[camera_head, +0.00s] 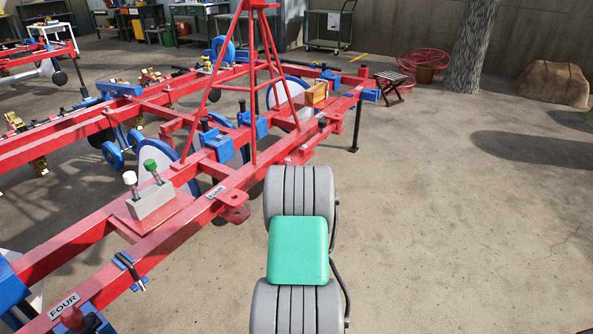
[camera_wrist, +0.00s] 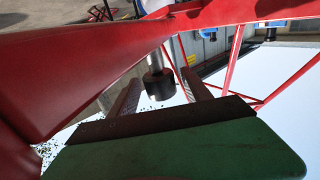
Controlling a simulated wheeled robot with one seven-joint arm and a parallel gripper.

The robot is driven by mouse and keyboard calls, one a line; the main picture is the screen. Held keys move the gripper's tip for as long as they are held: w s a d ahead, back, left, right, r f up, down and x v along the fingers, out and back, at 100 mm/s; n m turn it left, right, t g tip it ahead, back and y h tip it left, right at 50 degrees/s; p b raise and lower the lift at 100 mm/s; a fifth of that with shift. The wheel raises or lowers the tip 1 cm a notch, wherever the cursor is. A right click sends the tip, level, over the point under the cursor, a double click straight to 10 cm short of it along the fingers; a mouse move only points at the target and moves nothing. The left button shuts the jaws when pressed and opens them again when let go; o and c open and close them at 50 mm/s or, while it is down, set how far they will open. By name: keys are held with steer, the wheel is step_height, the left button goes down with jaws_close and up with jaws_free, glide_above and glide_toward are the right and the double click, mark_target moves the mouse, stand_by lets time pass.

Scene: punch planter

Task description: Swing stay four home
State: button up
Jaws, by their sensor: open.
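The red planter frame (camera_head: 170,225) runs diagonally across the left of the head view. A white FOUR plate (camera_head: 64,306) is on its near beam, and another FOUR plate (camera_head: 217,191) is farther along. A short black bar with a blue band (camera_head: 130,270) lies across the beam between them. In the wrist view, my gripper (camera_wrist: 160,80) is open, its two ridged fingers apart. A black cylindrical knob on a grey shaft (camera_wrist: 158,84) shows between them; I cannot tell if they touch it. Which part is stay four is unclear. My gripper is hidden in the head view.
A grey block (camera_head: 152,201) with a white-topped and a green-topped lever stands on the frame. A red beam (camera_wrist: 80,75) passes close beside the fingers in the wrist view. A red tripod mast (camera_head: 250,80) rises behind.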

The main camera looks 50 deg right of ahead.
steer(key=shift+x, duration=1.3)
steer(key=shift+a, duration=0.15)
jaws_close()
